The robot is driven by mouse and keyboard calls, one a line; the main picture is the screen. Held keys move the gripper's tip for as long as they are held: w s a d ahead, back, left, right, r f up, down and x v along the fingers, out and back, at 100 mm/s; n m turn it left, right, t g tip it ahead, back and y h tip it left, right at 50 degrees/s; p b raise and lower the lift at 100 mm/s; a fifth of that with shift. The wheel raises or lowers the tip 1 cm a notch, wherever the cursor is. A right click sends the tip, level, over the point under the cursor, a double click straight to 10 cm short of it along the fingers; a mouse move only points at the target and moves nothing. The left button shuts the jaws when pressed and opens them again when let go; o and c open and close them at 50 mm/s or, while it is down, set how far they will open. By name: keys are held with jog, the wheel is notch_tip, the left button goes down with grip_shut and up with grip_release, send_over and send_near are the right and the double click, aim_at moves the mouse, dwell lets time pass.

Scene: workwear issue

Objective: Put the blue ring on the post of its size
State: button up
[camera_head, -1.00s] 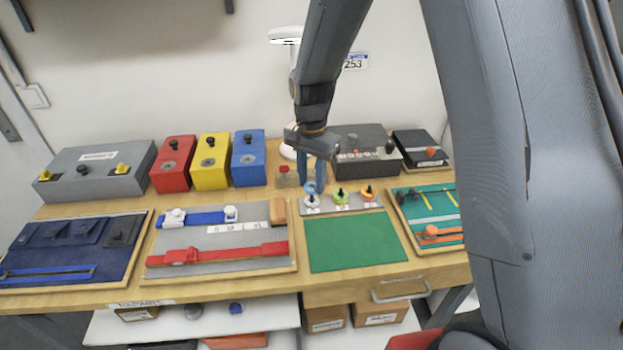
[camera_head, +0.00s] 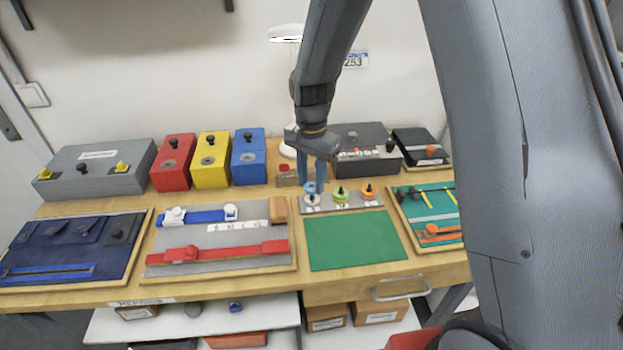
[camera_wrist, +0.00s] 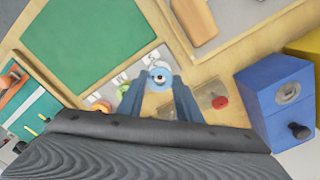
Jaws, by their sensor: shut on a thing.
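The blue ring (camera_head: 309,188) is between the fingertips of my gripper (camera_head: 313,184), which points down and is shut on it. The ring is at the left post of a grey plate (camera_head: 327,208), above a white base (camera_head: 312,200). In the wrist view the blue ring (camera_wrist: 160,86) sits between the two fingers. I cannot tell whether the post passes through it. A green ring (camera_head: 341,197) is at the middle post and an orange ring (camera_head: 369,194) at the right post. Small labels on the plate are too small to read.
A green mat (camera_head: 355,241) lies bare in front of the plate. Behind stand a small block with a red button (camera_head: 286,175), a blue box (camera_head: 248,160) and a dark grey box (camera_head: 365,155). A teal tool board (camera_head: 430,215) lies to the right.

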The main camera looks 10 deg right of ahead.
jog(key=shift+f, duration=0.4)
dwell(0.4)
jog(key=o, duration=1.5)
jog(key=shift+r, duration=0.1)
jog(key=shift+r+p, duration=2.45)
jog(key=shift+r, duration=0.95)
